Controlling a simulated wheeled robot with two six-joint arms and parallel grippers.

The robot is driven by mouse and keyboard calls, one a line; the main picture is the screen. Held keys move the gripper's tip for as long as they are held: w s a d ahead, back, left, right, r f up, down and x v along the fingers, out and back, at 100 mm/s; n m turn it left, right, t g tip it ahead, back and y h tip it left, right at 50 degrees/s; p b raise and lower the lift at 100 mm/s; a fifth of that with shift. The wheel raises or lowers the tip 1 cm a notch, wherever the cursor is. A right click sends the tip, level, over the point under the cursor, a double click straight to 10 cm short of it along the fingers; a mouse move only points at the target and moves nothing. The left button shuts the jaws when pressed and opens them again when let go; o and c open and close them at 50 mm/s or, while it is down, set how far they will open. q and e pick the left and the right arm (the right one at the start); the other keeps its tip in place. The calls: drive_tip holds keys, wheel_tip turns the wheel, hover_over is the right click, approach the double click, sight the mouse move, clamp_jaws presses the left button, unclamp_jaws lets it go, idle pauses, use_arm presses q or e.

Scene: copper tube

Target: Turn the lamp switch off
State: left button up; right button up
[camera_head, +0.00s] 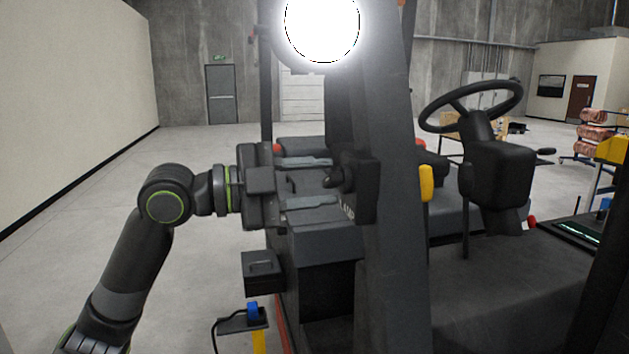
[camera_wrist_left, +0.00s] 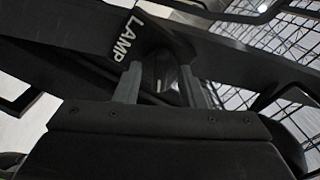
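The lamp (camera_head: 322,28) at the top of the head view glows bright white. A dark switch box (camera_head: 362,192) marked LAMP is fixed to the forklift's pillar. Its dark switch knob (camera_head: 338,180) points toward my left gripper. My left gripper (camera_head: 325,181) comes in from the left, its two grey fingers apart, with their tips close to the knob. In the left wrist view the LAMP lettering (camera_wrist_left: 128,38) is just beyond the left gripper (camera_wrist_left: 160,70), and the dark knob shows between the fingers. Contact cannot be told. My right gripper is not in view.
The forklift's thick dark pillar (camera_head: 392,230) stands right of the switch. Behind it are a steering wheel (camera_head: 472,105) and a yellow handle (camera_head: 426,184). A black box (camera_head: 262,272) sits low beneath my left gripper. The floor at left is clear.

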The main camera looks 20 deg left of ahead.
use_arm(q)
clamp_jaws()
drive_tip(key=n+p, duration=0.2)
drive_tip(key=n, duration=0.3)
drive_tip(key=shift+r+n, duration=0.1)
drive_tip(key=shift+n, duration=0.3)
drive_tip(key=n+p, duration=0.3)
drive_tip(key=n, duration=0.3)
idle(0.4)
unclamp_jaws()
idle(0.5)
